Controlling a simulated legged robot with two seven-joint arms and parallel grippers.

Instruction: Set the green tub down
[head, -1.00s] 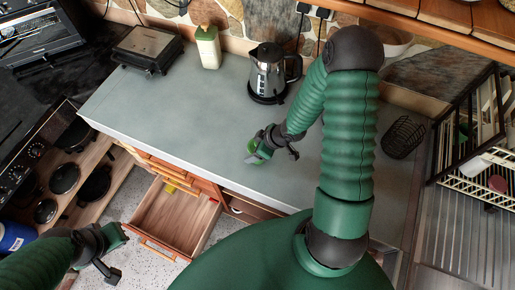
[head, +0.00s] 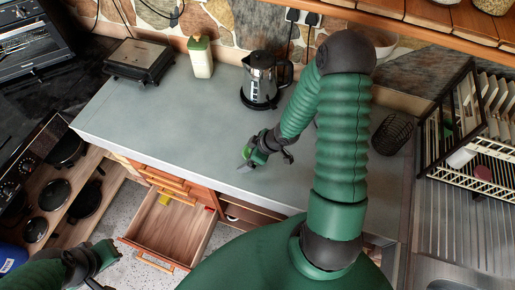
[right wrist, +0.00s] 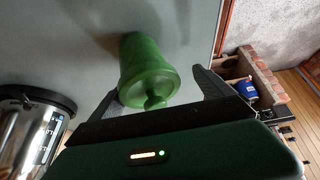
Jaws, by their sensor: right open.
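The green tub (right wrist: 148,68) has a rounded knob on its lid. In the right wrist view it appears to stand on the grey worktop (right wrist: 60,45), its knob end towards the camera and a shadow beside its base. My right gripper (right wrist: 160,92) is open, with one finger on each side of the tub; I cannot tell whether either touches it. In the head view this gripper (head: 254,154) is low over the worktop near its front edge, and the tub is mostly hidden there. My left gripper (head: 100,268) is open and empty at lower left, away from the worktop.
A kettle (head: 262,82) stands behind my right gripper. A cream bottle (head: 201,58) and a grill (head: 140,60) stand farther back left. A black wire holder (head: 392,134) is at right. An open drawer (head: 170,232) juts out below.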

